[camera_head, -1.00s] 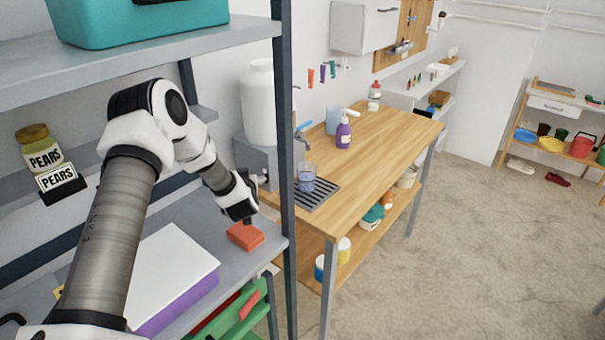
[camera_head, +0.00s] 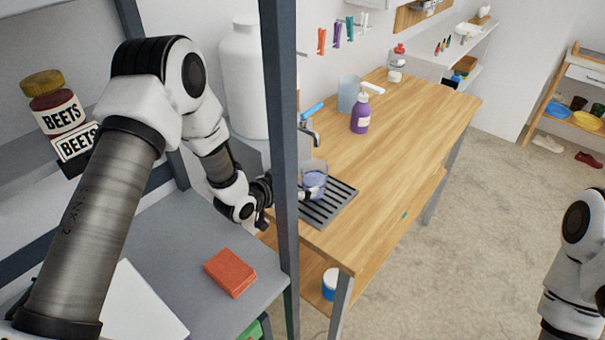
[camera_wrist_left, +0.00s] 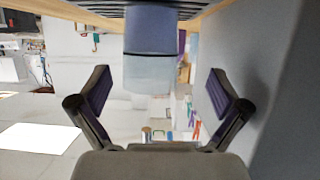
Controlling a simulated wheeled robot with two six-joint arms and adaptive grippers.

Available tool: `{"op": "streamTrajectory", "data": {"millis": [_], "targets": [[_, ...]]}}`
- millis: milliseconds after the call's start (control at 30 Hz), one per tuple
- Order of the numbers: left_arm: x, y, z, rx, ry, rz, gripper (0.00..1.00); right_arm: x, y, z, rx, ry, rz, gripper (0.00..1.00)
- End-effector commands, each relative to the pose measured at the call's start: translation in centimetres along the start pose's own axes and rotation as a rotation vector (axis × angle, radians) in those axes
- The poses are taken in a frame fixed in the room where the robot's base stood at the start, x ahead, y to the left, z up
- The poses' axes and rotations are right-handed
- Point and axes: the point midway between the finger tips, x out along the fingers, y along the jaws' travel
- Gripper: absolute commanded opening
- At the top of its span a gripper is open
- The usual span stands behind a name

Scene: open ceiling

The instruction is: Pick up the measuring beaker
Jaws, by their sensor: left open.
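The measuring beaker (camera_head: 313,176) is a clear cup with bluish contents. It stands upright on the dark slatted drain tray (camera_head: 334,211), below the tap, at the bench's near left corner. My left gripper (camera_head: 264,198) is just left of it, partly hidden by the dark shelf post. In the left wrist view, which looks upside down, the open fingers (camera_wrist_left: 158,90) stand wide apart. The beaker (camera_wrist_left: 151,58) shows between and beyond them, near the top centre. I cannot tell whether a finger touches it. My right arm shows at the right edge, its gripper out of view.
The shelf post (camera_head: 281,150) stands close to my left forearm. The tap (camera_head: 309,122), a purple pump bottle (camera_head: 361,112) and a bluish jug (camera_head: 348,94) are behind the beaker. The bench's right half is mostly clear.

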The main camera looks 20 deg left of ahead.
Motion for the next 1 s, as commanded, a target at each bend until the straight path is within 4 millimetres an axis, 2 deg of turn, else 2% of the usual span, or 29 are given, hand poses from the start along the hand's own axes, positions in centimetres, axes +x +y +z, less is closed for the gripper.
{"op": "streamTrajectory", "data": {"millis": [300, 400, 633, 667, 700, 833, 867, 933, 967, 1000], "targets": [[4.8, 0.5, -0.3, 0.001, 0.001, -0.001, 1.0, -2.6, 0.0, 0.1, 0.001, -0.001, 0.0, 0.4], [6.3, 0.3, -0.1, 0.0, 0.003, -0.003, 1.0, -2.7, 0.0, 0.0, 0.001, -0.001, 0.0, 0.4], [6.8, 0.3, 0.0, -0.002, 0.003, -0.005, 1.0, -2.5, 0.0, 0.0, 0.001, -0.001, 0.0, 0.4], [6.8, 0.3, 0.0, -0.002, 0.003, -0.005, 0.93, -2.5, 0.0, 0.1, 0.001, -0.001, 0.0, 0.4], [6.8, 0.3, 0.0, -0.002, 0.003, -0.005, 0.78, -2.5, 0.0, 0.1, 0.001, -0.001, 0.0, 0.4], [6.8, 0.3, 0.1, -0.002, 0.003, -0.005, 0.32, -2.5, 0.0, 0.1, 0.001, -0.001, 0.0, 0.4], [6.8, 0.3, 0.1, -0.002, 0.003, -0.005, 0.28, -2.5, 0.0, 0.1, 0.001, -0.001, 0.0, 0.4], [6.8, 0.3, 0.1, -0.002, 0.002, -0.005, 0.28, -2.5, 0.0, 0.1, 0.001, -0.001, 0.0, 0.4], [6.8, 0.3, 0.1, -0.002, 0.003, -0.005, 0.22, -2.5, 0.0, 0.1, 0.001, -0.001, 0.0, 0.4], [6.8, 0.3, 0.1, -0.002, 0.002, -0.005, 0.22, -2.5, 0.0, 0.0, 0.001, -0.001, 0.0, 0.4]]}}
